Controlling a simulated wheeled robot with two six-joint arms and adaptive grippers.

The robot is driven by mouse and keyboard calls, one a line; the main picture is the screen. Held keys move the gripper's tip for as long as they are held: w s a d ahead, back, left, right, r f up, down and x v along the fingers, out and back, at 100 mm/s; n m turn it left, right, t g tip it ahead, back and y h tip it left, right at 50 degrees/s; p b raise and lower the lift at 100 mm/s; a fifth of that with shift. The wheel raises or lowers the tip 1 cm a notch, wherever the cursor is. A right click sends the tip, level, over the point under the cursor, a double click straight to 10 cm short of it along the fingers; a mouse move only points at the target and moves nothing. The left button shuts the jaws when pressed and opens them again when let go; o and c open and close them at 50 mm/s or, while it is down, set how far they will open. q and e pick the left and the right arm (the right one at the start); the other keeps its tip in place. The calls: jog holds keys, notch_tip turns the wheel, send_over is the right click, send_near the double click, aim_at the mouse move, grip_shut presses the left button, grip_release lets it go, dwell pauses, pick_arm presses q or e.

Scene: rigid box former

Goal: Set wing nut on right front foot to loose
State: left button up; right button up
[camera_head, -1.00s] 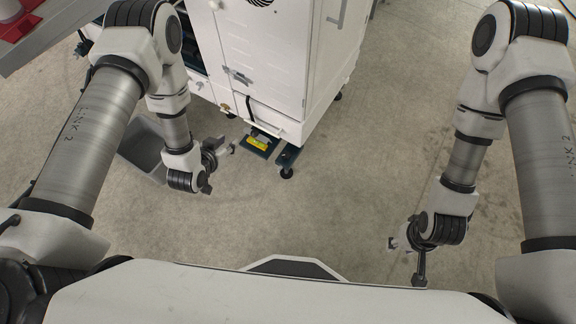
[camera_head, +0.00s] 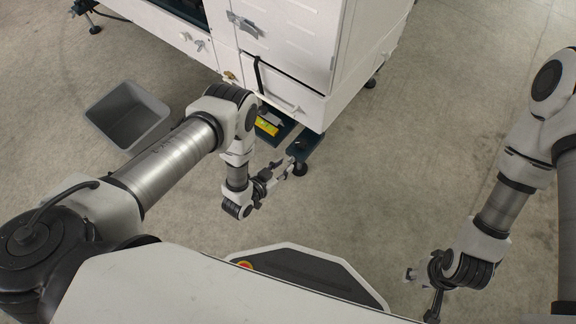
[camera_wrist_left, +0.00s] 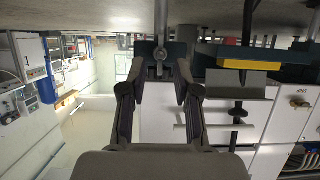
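The right front foot (camera_head: 300,168) is a dark levelling foot under a dark teal bracket (camera_head: 305,143) at the machine's front corner. In the left wrist view, which is upside down, a small grey wing nut (camera_wrist_left: 160,55) sits on the foot's vertical rod (camera_wrist_left: 161,18). My left gripper (camera_head: 281,173) is beside the foot. In the wrist view its two fingers (camera_wrist_left: 161,78) are apart, with the nut lined up in the gap near the tips; contact cannot be told. My right gripper (camera_head: 420,290) is open and empty over the floor at lower right.
The white machine (camera_head: 290,60) stands at the top. A yellow-marked block (camera_head: 267,126) lies on the teal part left of the foot. A grey bin (camera_head: 128,115) stands on the floor at left. The floor right of the machine is clear.

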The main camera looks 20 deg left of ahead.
aim_at(288, 163)
pick_arm(q)
jog(key=x, duration=0.3)
jog(key=shift+f+b, duration=0.1)
jog(key=shift+b, duration=0.3)
grip_shut()
pick_arm(e)
jog(key=shift+f, duration=0.75)
pick_arm(q)
jog(key=shift+n, duration=0.3)
jog(key=shift+w+a+f+n+t+h+b, duration=0.1)
jog(key=shift+a+f+n+t+h+b, duration=0.1)
jog(key=shift+n+h+b, duration=1.5)
jog(key=shift+a+f+n+t+h+b, duration=0.15)
jog(key=shift+n+h+b, duration=0.75)
jog(key=shift+n+b, duration=1.45)
jog(key=shift+w+a+f+n+t+h+b, duration=0.15)
jog(key=shift+n+h+b, duration=1.1)
jog(key=shift+n, duration=1.6)
pick_arm(e)
notch_tip(288, 163, down, 10)
jog(key=shift+f, duration=0.2)
pick_arm(q)
jog(key=shift+s, duration=0.1)
pick_arm(e)
jog(key=shift+w, duration=0.1)
